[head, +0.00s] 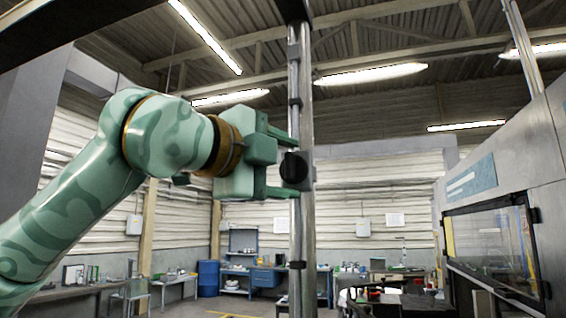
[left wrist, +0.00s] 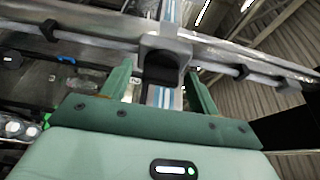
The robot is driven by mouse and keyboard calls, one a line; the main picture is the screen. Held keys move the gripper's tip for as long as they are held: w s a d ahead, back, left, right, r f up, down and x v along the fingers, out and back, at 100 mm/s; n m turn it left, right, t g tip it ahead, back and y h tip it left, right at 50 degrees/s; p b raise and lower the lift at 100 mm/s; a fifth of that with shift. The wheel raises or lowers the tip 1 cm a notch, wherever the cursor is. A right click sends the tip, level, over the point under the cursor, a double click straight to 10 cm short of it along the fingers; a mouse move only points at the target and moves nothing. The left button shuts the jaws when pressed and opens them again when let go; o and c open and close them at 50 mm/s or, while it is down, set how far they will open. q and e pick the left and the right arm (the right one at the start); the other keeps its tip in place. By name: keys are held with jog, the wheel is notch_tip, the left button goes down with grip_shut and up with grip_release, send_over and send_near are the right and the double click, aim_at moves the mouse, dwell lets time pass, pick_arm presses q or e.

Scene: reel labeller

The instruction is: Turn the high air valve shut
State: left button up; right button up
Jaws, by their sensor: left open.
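The high air valve shows as a round black knob (head: 295,168) on a grey mount on the upright metal pipe (head: 301,228). In the left wrist view the black knob (left wrist: 160,67) sits below a grey housing (left wrist: 166,44), in the gap between my fingers. My left gripper (head: 288,166) is open, its green fingers pointing right, one above and one below the knob. In the left wrist view my left gripper (left wrist: 160,76) has a finger on each side of the knob. I cannot tell whether either finger touches it. My right gripper is not in view.
A grey machine with a window (head: 492,245) stands at the right. A blue barrel (head: 208,278), a blue workbench (head: 265,277) and cluttered tables stand far back, below. The pipe carries dark clamps (head: 297,265). The air right of the pipe looks free.

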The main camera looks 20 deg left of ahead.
pick_arm(q)
jog(key=c, duration=1)
jog(key=shift+o, duration=0.2)
jog(key=shift+m, duration=0.3)
jog(key=shift+m+g+y, duration=0.3)
jog(key=shift+m+g, duration=0.2)
jog(key=shift+m, duration=0.6)
jog(key=m, duration=0.1)
jog(key=m+g+y, duration=0.1)
jog(key=m, duration=0.1)
jog(key=shift+d+r, duration=0.1)
jog(key=shift+r, duration=0.1)
jog(key=m+g+y+p, duration=0.1)
jog(key=m+y+p, duration=0.1)
jog(key=m+y, duration=0.1)
jog(key=shift+d+m, duration=0.15)
jog(key=shift+m, duration=0.65)
jog(key=m+y, duration=0.2)
jog(key=m, duration=0.1)
jog(key=shift+d+p, duration=0.1)
jog(key=shift+p, duration=0.2)
